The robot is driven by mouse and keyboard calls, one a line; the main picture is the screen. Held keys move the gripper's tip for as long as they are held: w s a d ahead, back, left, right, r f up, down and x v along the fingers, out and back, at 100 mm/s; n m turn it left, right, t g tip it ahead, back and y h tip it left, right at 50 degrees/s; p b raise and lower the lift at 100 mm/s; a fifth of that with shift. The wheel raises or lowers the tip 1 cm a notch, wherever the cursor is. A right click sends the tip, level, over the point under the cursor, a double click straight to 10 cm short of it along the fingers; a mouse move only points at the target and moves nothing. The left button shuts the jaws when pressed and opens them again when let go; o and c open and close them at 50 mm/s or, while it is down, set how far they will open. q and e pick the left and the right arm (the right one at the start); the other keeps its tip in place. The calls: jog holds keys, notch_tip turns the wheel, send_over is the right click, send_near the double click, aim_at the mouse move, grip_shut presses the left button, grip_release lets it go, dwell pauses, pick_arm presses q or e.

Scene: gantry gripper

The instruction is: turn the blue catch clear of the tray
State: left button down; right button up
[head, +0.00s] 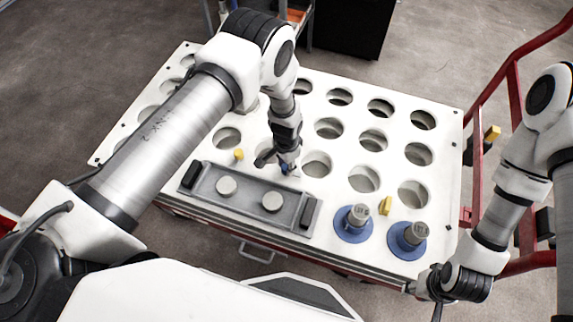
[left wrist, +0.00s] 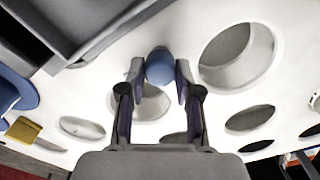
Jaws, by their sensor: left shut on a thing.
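The grey tray (head: 248,207) lies on the white perforated deck, with two round pale discs in it and a black block at each end. Its edge also shows at the upper left of the left wrist view (left wrist: 95,42). My left gripper (head: 279,160) is at the tray's far side. Its fingers are shut on the blue catch (left wrist: 159,66), whose rounded blue end shows between the fingertips. In the head view the fingers mostly hide the catch, and I cannot tell its exact angle to the tray. My right gripper (head: 437,284) is at the lower right, away from the tray, its fingers unclear.
The white deck (head: 300,225) has rows of round holes. Yellow pieces stand near the tray (head: 239,154) and farther right (head: 385,205). Two blue-based grey cylinders (head: 354,222) (head: 408,238) stand at the front right. A red rail (head: 515,90) runs along the right.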

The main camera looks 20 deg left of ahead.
dwell(0.5)
pick_arm(q)
jog(key=c, duration=0.8)
grip_release()
jog(key=shift+f, duration=0.1)
notch_tip(320, 180, up, 12)
